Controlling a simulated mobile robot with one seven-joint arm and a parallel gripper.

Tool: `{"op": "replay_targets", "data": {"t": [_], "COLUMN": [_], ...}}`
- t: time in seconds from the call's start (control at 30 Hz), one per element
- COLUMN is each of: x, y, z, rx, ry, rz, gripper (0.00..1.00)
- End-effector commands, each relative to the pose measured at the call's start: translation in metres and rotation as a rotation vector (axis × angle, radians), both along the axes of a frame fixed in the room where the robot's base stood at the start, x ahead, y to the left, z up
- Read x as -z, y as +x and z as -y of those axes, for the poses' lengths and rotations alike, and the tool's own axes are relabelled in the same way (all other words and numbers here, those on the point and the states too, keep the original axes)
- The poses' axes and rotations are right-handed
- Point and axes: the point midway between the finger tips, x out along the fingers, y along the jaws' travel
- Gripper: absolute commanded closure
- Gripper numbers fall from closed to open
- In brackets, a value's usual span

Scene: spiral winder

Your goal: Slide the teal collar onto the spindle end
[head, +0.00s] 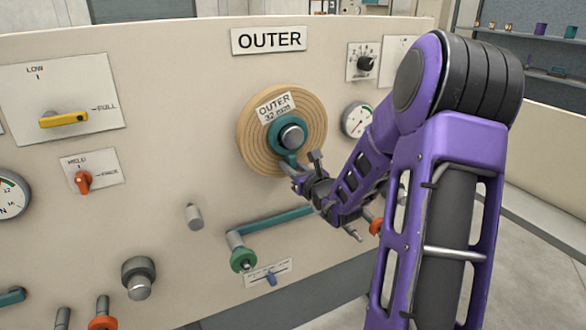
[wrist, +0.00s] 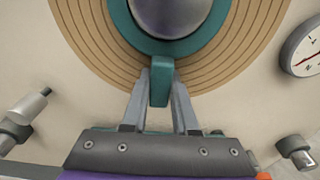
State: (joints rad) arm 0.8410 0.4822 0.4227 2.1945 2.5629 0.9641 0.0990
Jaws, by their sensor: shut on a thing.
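The teal collar (head: 274,136) is a ring with a short tab, seen around the grey metal spindle end (head: 291,136) at the middle of the wooden disc. The collar also shows in the wrist view (wrist: 128,30), around the rounded spindle end (wrist: 170,10). My gripper (head: 290,168) is shut on the collar's tab (wrist: 159,82), which points down between the two fingers in the wrist view. How deep the collar sits on the spindle cannot be told.
The wooden disc (head: 249,144) is labelled "OUTER 32 mm" and is on the cream panel (head: 160,110). A gauge (head: 357,120) is at its right. A grey peg (head: 194,216) and a green-handled crank (head: 243,260) stick out below.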

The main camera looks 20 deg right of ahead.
Motion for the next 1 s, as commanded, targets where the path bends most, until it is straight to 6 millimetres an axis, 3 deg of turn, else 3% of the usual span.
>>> {"op": "replay_targets", "data": {"t": [0.23, 0.27, 0.43, 0.63, 0.8, 1.0], "x": [-0.0003, -0.0004, -0.0003, 0.0, 0.0008, 0.0005], "y": [0.0007, 0.0007, 0.0006, 0.0005, 0.0002, 0.0003], "z": [-0.0005, -0.0005, -0.0005, -0.0004, -0.0004, -0.0004], "rx": [-0.001, -0.001, -0.001, -0.001, -0.001, -0.001], "ry": [0.0, 0.0, 0.0, 0.0, 0.0, 0.0], "rz": [0.001, 0.001, 0.001, 0.0, -0.002, -0.001], "gripper": [1.0, 0.71, 0.4, 0.38, 0.09, 0.08]}}
